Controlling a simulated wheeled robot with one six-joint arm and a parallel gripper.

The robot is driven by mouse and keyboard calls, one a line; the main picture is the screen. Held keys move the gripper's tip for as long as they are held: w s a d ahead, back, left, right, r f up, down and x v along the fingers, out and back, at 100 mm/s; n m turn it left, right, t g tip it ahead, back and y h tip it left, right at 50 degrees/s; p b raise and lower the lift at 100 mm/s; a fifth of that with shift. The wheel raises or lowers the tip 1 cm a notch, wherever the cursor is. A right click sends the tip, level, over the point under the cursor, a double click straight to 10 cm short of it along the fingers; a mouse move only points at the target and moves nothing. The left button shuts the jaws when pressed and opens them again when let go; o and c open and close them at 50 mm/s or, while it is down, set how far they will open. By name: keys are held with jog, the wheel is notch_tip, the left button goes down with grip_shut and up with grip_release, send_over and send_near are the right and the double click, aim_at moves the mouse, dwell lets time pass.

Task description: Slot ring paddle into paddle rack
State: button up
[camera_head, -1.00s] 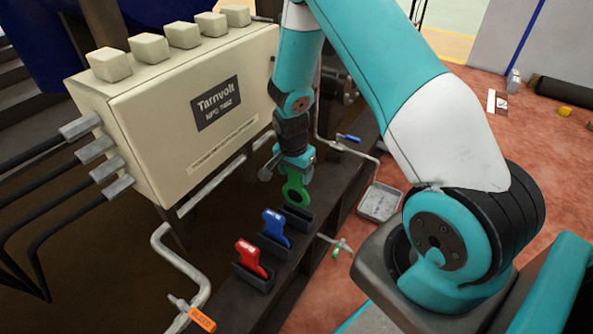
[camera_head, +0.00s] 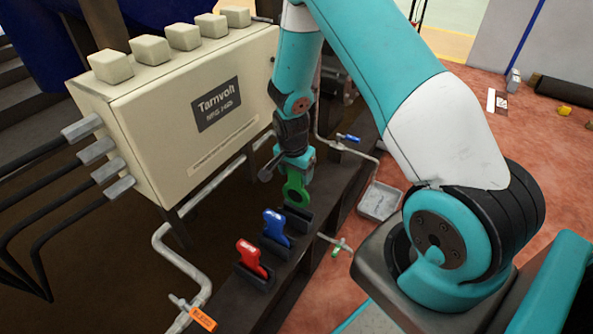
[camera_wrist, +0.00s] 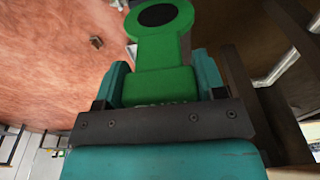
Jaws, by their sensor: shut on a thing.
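The ring paddle (camera_head: 297,190) is green with a round ring at its lower end. My gripper (camera_head: 294,160) is shut on its upper part and holds it ring down. In the wrist view the green paddle (camera_wrist: 163,80) sits between the teal fingers of my gripper (camera_wrist: 160,88). The paddle rack is a row of dark holders on a dark ledge. The ring's lower end is at the far holder (camera_head: 297,218); I cannot tell how deep it sits. A blue paddle (camera_head: 275,226) stands in the middle holder and a red paddle (camera_head: 250,257) in the near one.
A cream Tarnvolt box (camera_head: 190,105) with cables stands left of my arm.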

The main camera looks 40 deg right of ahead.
aim_at(296, 181)
jog(key=shift+f, duration=0.25)
jog(key=shift+f+b, duration=1.05)
jog(key=shift+f, duration=0.7)
jog(key=shift+f+b, duration=0.85)
jog(key=shift+f, duration=0.65)
jog(key=shift+f+b, duration=0.45)
jog(key=shift+f, duration=0.15)
jog(key=o, duration=1.3)
